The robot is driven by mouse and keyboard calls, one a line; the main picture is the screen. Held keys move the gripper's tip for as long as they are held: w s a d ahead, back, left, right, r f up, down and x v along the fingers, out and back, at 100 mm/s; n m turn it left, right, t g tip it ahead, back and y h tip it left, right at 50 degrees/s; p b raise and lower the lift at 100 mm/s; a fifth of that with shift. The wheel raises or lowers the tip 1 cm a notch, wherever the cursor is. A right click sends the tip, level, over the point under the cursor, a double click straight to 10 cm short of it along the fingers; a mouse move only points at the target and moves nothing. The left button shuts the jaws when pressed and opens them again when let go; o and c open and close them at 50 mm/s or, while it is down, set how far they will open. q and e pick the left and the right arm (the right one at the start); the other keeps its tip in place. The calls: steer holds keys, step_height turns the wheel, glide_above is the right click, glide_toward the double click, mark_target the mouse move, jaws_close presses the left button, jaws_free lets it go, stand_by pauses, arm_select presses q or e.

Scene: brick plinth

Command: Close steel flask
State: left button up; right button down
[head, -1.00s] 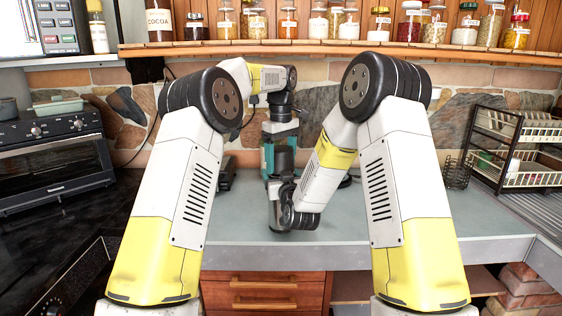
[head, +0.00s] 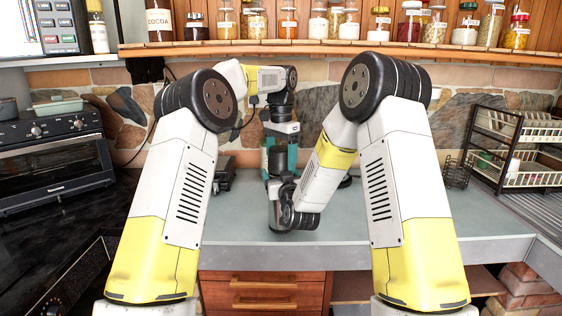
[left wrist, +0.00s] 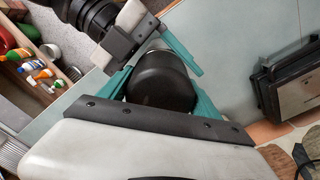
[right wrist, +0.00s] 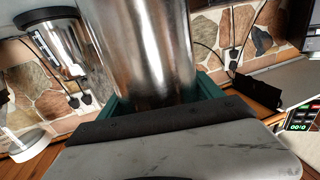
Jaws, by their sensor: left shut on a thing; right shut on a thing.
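The steel flask's shiny body (right wrist: 145,45) fills the middle of the right wrist view, between the teal fingers of my right gripper (right wrist: 155,105). In the left wrist view the black lid (left wrist: 160,82) sits between the teal fingers of my left gripper (left wrist: 158,88). A sliver of bright metal shows just beyond the lid, so lid and flask are in line. Whether the lid is fully seated I cannot tell. In the head view my left gripper (head: 281,160) points down above my right one, and the arms hide most of the flask.
The grey counter (head: 400,210) is clear around the grippers. A dark appliance (head: 223,173) stands to the left at the back. A dish rack (head: 520,150) stands at the right, a black oven (head: 55,160) at the left. A jar shelf (head: 340,48) runs along the back.

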mark_target(281, 148)
arm_select(q)
steer(key=o, duration=1.6)
steer(key=shift+o, duration=0.2)
steer(key=shift+r, duration=0.15)
steer(key=shift+r, duration=3.6)
arm_select(e)
jaws_free()
steer(key=shift+s, duration=0.1)
